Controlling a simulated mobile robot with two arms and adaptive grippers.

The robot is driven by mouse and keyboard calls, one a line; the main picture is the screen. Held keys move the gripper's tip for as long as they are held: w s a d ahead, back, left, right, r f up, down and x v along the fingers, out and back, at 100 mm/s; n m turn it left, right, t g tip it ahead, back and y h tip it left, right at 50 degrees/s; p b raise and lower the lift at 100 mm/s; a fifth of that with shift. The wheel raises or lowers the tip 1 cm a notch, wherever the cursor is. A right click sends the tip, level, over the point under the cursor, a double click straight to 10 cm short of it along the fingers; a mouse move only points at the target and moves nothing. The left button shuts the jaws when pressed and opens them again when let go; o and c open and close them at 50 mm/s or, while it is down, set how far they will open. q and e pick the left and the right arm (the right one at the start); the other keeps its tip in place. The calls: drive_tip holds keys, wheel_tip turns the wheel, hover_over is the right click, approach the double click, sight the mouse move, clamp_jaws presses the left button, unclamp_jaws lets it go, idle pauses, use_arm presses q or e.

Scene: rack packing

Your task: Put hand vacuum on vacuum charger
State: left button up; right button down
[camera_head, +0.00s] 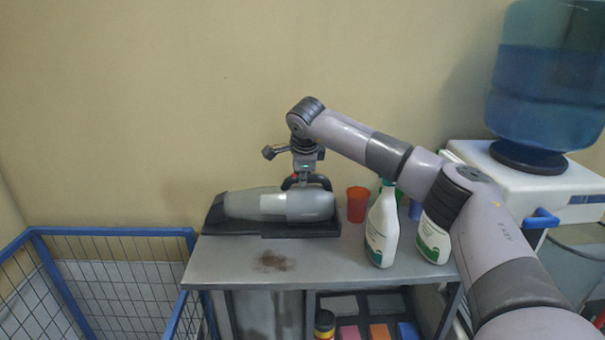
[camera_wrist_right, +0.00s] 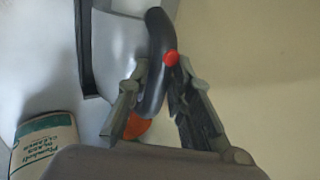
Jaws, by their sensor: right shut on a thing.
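The hand vacuum (camera_head: 240,206) is a grey rounded body with a dark handle on top. It lies level along the black vacuum charger (camera_head: 300,230) at the back left of the grey table. From here I cannot tell whether it rests fully in the charger. My right gripper (camera_head: 303,181) reaches down from above and is shut on the handle. In the right wrist view, the fingers (camera_wrist_right: 161,78) sit on either side of the dark handle (camera_wrist_right: 155,45), which has a red button. The vacuum covers part of the charger. My left gripper is not in view.
A red cup (camera_head: 357,204) stands just right of the charger. White spray bottles (camera_head: 382,235) stand to its right, under my arm. A blue wire crate (camera_head: 110,232) is at the left, and a water dispenser (camera_head: 545,185) at the right. The table's front left is clear except for a brown stain.

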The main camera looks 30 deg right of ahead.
drive_tip(key=shift+f, duration=0.1)
idle(0.6)
drive_tip(key=c, duration=1.4)
unclamp_jaws()
drive_tip(key=shift+s+a, duration=0.1)
drive_tip(key=shift+c, duration=0.2)
drive_tip(key=shift+o, duration=0.5)
drive_tip(key=shift+f, duration=0.1)
